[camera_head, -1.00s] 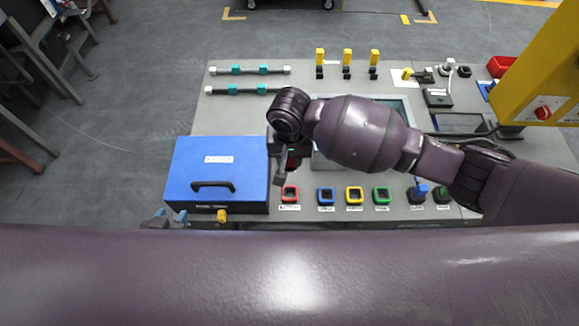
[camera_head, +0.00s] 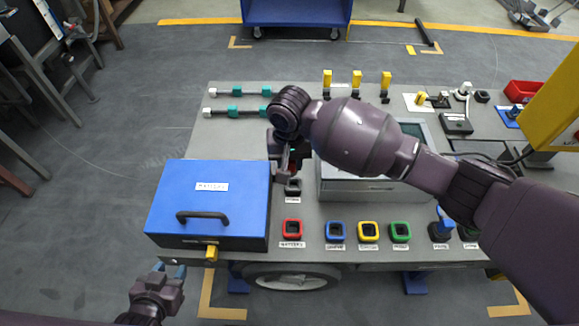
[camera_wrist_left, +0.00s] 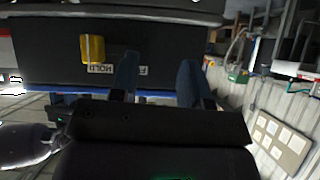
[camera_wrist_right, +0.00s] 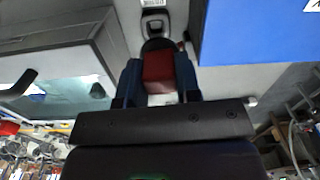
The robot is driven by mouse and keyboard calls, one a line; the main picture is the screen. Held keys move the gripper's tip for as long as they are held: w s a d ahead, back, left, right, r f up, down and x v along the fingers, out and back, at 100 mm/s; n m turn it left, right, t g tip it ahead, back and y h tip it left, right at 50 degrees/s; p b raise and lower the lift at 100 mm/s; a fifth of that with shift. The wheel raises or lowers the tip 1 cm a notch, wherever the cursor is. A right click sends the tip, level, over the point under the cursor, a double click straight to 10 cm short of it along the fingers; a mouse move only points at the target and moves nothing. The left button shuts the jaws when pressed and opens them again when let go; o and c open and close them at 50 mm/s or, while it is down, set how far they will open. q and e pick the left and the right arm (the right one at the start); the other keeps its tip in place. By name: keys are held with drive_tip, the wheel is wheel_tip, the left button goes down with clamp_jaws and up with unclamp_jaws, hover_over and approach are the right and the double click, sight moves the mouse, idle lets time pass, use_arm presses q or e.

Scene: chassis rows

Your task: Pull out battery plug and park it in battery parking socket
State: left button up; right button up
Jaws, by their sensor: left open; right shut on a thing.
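My right gripper (camera_head: 286,172) is shut on a red plug (camera_wrist_right: 158,72), held between its blue fingertips in the right wrist view. A black socket (camera_head: 293,187) with a white label is close by on the robot's side; it also shows in the right wrist view (camera_wrist_right: 154,26). I cannot tell whether the plug touches anything below it. The red-rimmed battery socket (camera_head: 292,230) on the front row looks empty. My left gripper (camera_head: 170,270) is open and empty, low in front of the blue box; its fingers also show in the left wrist view (camera_wrist_left: 157,78).
The blue box (camera_head: 225,192) with a yellow knob (camera_head: 211,253) stands left of the right gripper. A grey box (camera_head: 360,187) stands just right of it. Blue (camera_head: 335,231), yellow (camera_head: 368,231) and green (camera_head: 400,231) sockets line the front edge. Floor in front is open.

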drive_tip(key=f, duration=0.1)
drive_tip(key=w+f, duration=0.1)
drive_tip(key=f, duration=0.1)
drive_tip(key=shift+w+d+f+n, duration=0.15)
drive_tip(key=shift+w+d+n, duration=0.1)
drive_tip(key=shift+w+n, duration=0.15)
drive_tip(key=f+b, duration=0.1)
drive_tip(key=f+n+b, duration=0.1)
drive_tip(key=f, duration=0.1)
drive_tip(key=w+f+n+b, duration=0.1)
drive_tip(key=shift+d+f, duration=0.25)
drive_tip(key=shift+f, duration=0.15)
use_arm(q)
drive_tip(key=shift+w+d+f, duration=0.1)
drive_tip(key=shift+w+f, duration=0.1)
drive_tip(key=shift+f, duration=0.5)
drive_tip(key=shift+w+d+f, duration=0.1)
drive_tip(key=shift+w+f, duration=0.05)
drive_tip(key=shift+f, duration=0.5)
use_arm(e)
drive_tip(key=shift+r, duration=0.15)
use_arm(q)
drive_tip(key=shift+s+a+r, duration=0.15)
drive_tip(key=shift+s, duration=0.15)
drive_tip(key=shift+w+r, duration=0.25)
drive_tip(key=shift+w, duration=0.05)
drive_tip(key=shift+w+r+p, duration=0.35)
drive_tip(key=shift+r, duration=0.1)
